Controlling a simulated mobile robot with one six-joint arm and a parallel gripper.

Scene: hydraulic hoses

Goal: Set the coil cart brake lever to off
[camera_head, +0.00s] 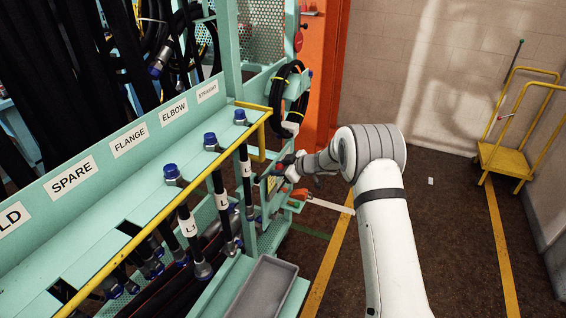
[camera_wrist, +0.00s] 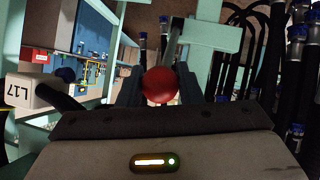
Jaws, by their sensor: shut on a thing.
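My gripper (camera_head: 284,166) reaches to the end of the teal hose rack, on its right side. In the wrist view its two dark fingers stand on either side of a red ball knob (camera_wrist: 160,86), and it is shut on this knob. The knob looks like the end of a lever; a short dark rod (camera_wrist: 174,38) shows just beyond it. Which setting the lever is at cannot be read, and no on or off marking is legible.
The teal rack (camera_head: 130,150) has a yellow rail (camera_head: 150,222) and hanging black hoses. A grey tray (camera_head: 258,288) sits at its near end. A yellow cart (camera_head: 517,160) stands far right. Floor between is mostly clear. An orange post (camera_head: 327,70) stands behind my gripper.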

